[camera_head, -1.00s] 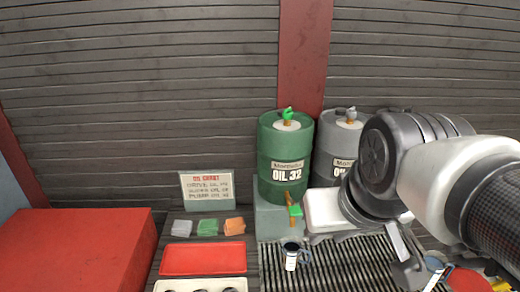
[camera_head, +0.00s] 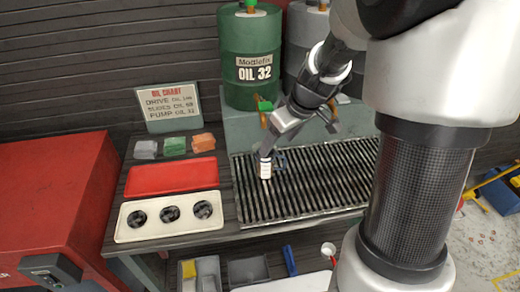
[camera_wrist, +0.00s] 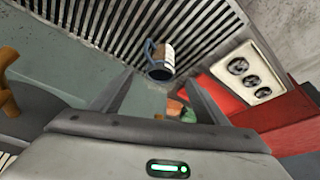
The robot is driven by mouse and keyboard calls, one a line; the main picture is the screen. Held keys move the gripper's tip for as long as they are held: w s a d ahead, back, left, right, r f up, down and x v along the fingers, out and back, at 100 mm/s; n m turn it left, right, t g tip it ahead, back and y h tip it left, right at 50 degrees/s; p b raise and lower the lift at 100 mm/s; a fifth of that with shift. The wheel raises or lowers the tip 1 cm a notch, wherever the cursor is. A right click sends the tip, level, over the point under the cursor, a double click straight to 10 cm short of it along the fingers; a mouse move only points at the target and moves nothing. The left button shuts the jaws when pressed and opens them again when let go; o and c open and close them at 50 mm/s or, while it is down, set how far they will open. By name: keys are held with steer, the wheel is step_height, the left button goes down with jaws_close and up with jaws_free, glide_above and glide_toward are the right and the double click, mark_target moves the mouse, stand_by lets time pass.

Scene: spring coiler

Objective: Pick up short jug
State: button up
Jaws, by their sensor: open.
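The short jug (camera_head: 266,168) is small and white, with a dark band and a blue-grey handle on its right. It stands upright on the slatted drain grate (camera_head: 345,192), near its left end. My gripper (camera_head: 298,140) is open and comes in from above and behind the jug, with one finger partly in front of the jug's top. In the wrist view the jug (camera_wrist: 162,58) shows just beyond and between the two open fingertips (camera_wrist: 158,82). I cannot tell whether a finger touches it; nothing is held.
A green oil drum (camera_head: 248,50) stands behind the grate. To the left are a red tray (camera_head: 170,176), a cream tray with round holes (camera_head: 145,225), small coloured boxes (camera_head: 175,144) and a sign (camera_head: 168,107). A red cabinet (camera_head: 50,200) stands at far left.

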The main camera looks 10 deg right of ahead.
mark_target(266, 163)
steer(key=b+x, duration=0.1)
steer(key=x, duration=1.2)
steer(key=shift+a+b, duration=0.15)
steer(key=shift+b, duration=0.2)
steer(key=c, duration=1.3)
steer(key=shift+c, duration=0.2)
